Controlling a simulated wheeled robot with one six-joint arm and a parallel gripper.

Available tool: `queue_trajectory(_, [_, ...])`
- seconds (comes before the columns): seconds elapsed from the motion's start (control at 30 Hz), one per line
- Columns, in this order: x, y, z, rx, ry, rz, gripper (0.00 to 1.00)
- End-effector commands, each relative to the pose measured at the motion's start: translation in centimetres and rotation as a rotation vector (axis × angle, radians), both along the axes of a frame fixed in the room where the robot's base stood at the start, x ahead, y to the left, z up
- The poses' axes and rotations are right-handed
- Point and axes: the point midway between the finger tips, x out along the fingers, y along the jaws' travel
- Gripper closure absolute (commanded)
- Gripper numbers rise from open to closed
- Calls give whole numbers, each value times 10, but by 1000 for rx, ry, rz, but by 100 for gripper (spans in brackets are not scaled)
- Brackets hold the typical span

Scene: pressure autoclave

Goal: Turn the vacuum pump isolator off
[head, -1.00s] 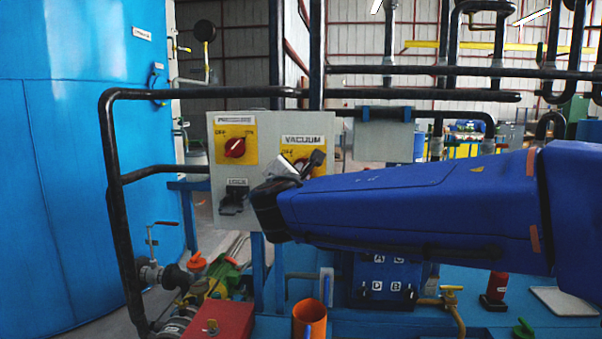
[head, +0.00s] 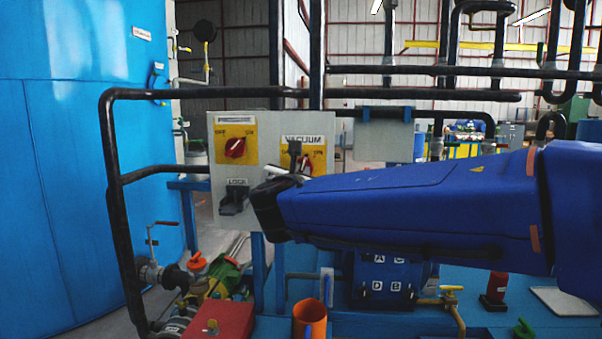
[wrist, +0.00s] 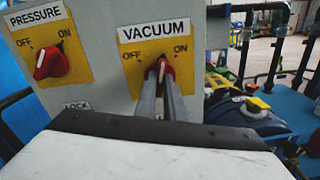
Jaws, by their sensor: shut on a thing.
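The vacuum isolator is a red rotary knob (wrist: 162,69) on a yellow plate marked OFF at left and ON at right, under a VACUUM label. In the wrist view its pale pointer mark stands about upright, between OFF and ON. My gripper (wrist: 160,77) is shut on the knob, one grey finger on each side, hiding its lower part. In the head view the knob (head: 305,163) is partly hidden by my gripper (head: 298,164), which reaches in from the right.
The grey panel (head: 215,185) also carries a red PRESSURE knob (head: 235,148), its pointer leaning towards ON, and a dark LOCK lever (head: 234,201) below it. A black pipe rail (head: 115,200) runs left of and above the panel.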

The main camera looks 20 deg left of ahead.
Motion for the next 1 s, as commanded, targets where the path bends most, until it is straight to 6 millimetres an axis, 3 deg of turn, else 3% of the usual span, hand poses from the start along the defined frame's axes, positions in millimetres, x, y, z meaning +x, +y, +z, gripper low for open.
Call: queue_trajectory(1.0, [-1,1,-2,-884,-211,2,100])
